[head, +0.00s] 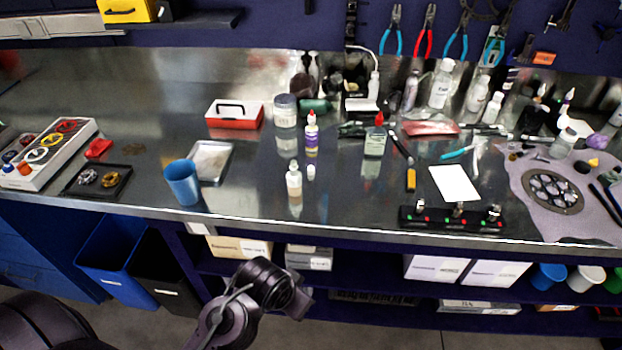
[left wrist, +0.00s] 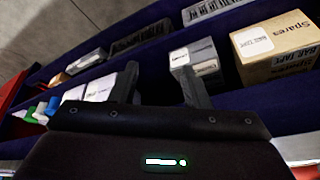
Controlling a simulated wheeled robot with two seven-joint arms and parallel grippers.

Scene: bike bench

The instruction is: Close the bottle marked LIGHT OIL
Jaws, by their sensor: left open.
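A small white bottle (head: 294,182) with a narrow top stands upright near the front of the metal bench. A small white piece that looks like a cap (head: 311,172) sits on the bench just right of it, apart from it. Behind are a bottle with a purple-and-yellow label and red tip (head: 311,138) and a clear bottle with a red tip (head: 375,140). No label is readable enough to tell which says LIGHT OIL. My left gripper (head: 300,301) is below the bench's front edge, away from the bottles. Its fingers are apart and empty in the left wrist view (left wrist: 160,85).
A blue cup (head: 182,182) and grey tray (head: 222,149) stand left of the small bottle. A white card (head: 454,183) and black strip with knobs (head: 453,219) lie to the right. Shelf boxes (left wrist: 272,45) are close to the left gripper. Bench around the small bottle is mostly clear.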

